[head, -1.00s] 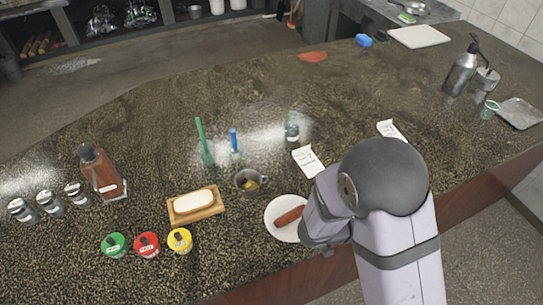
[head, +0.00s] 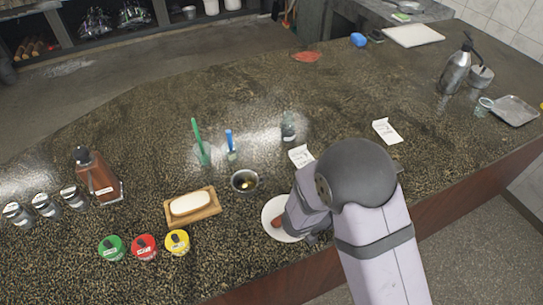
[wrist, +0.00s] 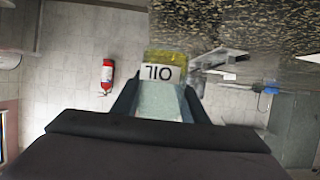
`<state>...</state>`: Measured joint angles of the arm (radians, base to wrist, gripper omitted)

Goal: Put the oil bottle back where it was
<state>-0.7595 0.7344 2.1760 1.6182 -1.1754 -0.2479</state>
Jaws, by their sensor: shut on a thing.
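The oil bottle (wrist: 163,58) shows in the wrist view with a yellow part and a white label reading OIL. The label is upside down in that picture. My gripper (wrist: 157,90) is shut on the bottle, a dark finger on each side of it. I cannot tell how high the bottle is above the counter.
A small metal bowl (head: 244,181), a white block on a wooden tray (head: 206,212) and green, red (head: 144,247) and yellow lidded jars stand left of my arm. A brown bottle (head: 98,178) is farther left. Paper slips (head: 386,131) lie behind my arm. The counter's back middle is clear.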

